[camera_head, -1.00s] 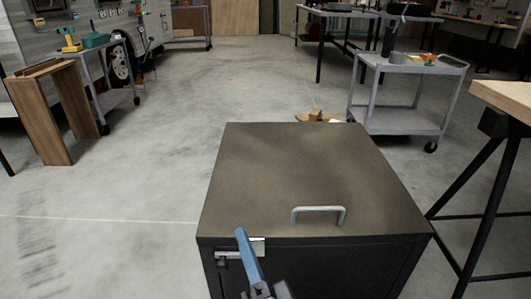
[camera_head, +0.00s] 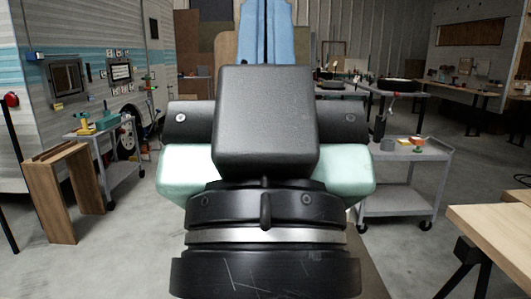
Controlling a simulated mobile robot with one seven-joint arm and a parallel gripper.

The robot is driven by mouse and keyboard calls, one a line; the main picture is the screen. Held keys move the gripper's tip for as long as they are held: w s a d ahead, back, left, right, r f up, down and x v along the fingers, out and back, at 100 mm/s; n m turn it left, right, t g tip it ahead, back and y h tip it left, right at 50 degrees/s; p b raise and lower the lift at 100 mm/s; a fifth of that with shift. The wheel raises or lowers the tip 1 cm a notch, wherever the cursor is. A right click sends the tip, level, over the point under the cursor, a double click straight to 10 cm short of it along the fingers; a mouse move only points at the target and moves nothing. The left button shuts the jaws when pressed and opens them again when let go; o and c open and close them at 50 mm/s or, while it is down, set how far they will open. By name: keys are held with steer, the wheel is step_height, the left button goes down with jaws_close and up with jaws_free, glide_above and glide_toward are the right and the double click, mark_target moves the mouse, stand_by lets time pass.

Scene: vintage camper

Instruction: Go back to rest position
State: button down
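My gripper (camera_head: 265,32) is raised upright at the top middle of the head view, its two blue fingers side by side with only a thin dark slit between them. Their tips reach the top edge of the picture. It looks shut, and nothing shows held in it. My black wrist and mint-coloured arm parts fill the middle of the view below it. The dark cabinet (camera_head: 371,270) is almost wholly hidden behind my arm; only a brownish sliver shows at the lower right of the arm. Its handle and door are hidden.
A grey cart (camera_head: 398,207) stands right of my arm, and a wooden-topped table (camera_head: 495,228) at the lower right. At left are a wooden stand (camera_head: 50,200), another cart (camera_head: 122,165) and the camper (camera_head: 60,45). Bare floor lies at lower left.

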step_height(320, 180, up, 30)
steer(key=p, duration=2.7)
steer(key=shift+f, duration=0.2)
